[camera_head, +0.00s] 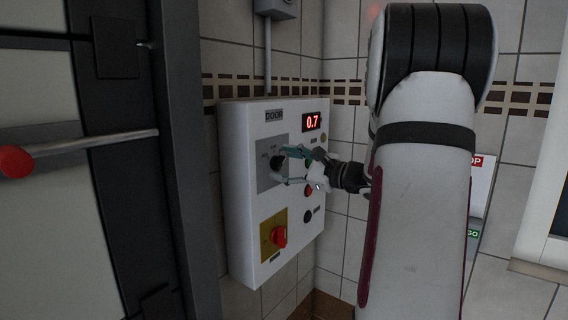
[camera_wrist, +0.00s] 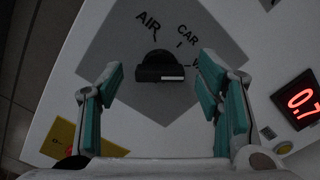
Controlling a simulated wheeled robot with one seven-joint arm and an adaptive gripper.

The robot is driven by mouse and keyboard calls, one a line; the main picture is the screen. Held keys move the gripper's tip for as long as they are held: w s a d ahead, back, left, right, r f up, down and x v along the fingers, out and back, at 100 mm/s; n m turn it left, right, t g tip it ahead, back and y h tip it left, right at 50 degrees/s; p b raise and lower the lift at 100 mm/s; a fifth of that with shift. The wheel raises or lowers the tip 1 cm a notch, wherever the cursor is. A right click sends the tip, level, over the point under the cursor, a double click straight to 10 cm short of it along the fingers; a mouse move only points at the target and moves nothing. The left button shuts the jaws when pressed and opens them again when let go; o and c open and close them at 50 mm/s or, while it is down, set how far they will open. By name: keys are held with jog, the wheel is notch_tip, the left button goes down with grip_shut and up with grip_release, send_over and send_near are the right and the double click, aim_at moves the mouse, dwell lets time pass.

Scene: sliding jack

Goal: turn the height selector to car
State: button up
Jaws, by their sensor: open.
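The height selector is a black knob (camera_wrist: 158,68) on a grey plate (camera_wrist: 112,40), with the labels AIR, CAR and a third, partly hidden one starting with V. CAR (camera_wrist: 187,33) stands up and to the right of the knob. The knob's bar lies roughly across the picture, with a pale strip on its right part; which label it points at I cannot tell. My gripper (camera_wrist: 160,92) is open, with one teal-padded finger on each side of the knob and gaps to both. In the head view my gripper (camera_head: 285,165) is at the grey plate (camera_head: 266,180), partly covering the knob (camera_head: 276,162).
The white control box (camera_head: 240,205) is on a tiled wall. It carries a red display (camera_head: 312,122) reading 0.7, a red button (camera_head: 308,191), a black button (camera_head: 307,216) and a red switch (camera_head: 279,237) on a yellow plate. A red-tipped lever (camera_head: 85,145) is at the left.

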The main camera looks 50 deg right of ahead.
jog(key=shift+w, duration=0.6)
jog(key=c, duration=1.2)
